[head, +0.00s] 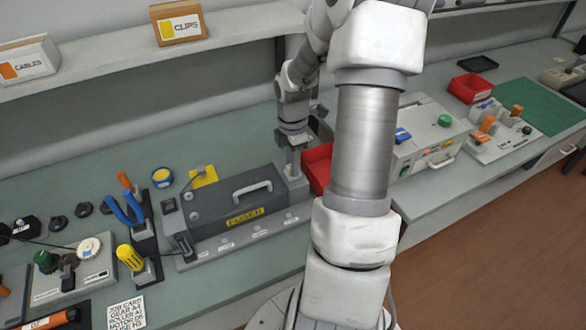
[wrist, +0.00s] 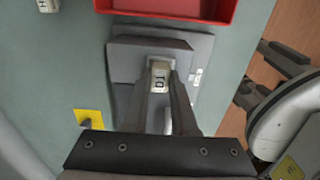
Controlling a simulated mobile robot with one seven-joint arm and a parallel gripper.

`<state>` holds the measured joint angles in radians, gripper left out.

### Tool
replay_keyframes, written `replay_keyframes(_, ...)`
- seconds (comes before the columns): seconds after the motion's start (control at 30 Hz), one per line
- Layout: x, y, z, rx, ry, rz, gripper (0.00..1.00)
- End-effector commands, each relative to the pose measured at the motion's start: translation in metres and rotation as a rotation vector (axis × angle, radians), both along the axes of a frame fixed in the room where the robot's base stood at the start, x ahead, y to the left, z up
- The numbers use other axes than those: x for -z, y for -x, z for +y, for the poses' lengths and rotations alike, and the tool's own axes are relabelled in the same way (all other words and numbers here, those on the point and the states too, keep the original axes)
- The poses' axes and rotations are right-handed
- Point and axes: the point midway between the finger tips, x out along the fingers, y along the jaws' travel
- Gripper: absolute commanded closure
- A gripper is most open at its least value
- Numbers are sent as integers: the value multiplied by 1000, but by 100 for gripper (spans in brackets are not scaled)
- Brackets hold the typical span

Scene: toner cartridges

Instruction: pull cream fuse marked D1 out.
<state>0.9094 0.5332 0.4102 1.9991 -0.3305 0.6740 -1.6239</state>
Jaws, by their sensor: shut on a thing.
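The cream fuse marked D1 (wrist: 160,76) shows in the wrist view between the two dark fingers of my gripper (wrist: 161,82), which is shut on it. Its marked face points up at the camera. In the head view my gripper (head: 294,152) points down at the right end of the dark grey unit labelled FUSER (head: 222,203); the fuse cannot be made out there. The grey housing (wrist: 130,58) lies around and below the fuse in the wrist view. The fuse's lower part is hidden, so I cannot tell how deep it sits.
A red bin (head: 316,172) stands close behind the unit's right end; its wall (wrist: 168,16) tops the wrist view. The unit has a raised handle (head: 252,187). A yellow note (head: 203,176) lies behind it. Tools with blue grips (head: 126,211) stand at its left.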

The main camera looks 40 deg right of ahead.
Motion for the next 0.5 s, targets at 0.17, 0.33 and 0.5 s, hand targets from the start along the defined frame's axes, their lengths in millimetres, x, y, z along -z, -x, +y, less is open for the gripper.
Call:
replay_keyframes(0.17, -4, -1, 0, 0, 1, -2, 100)
replay_keyframes(0.33, -7, -1, 0, 0, 1, -2, 100)
replay_keyframes(0.5, -9, 0, 0, 0, 1, -1, 100)
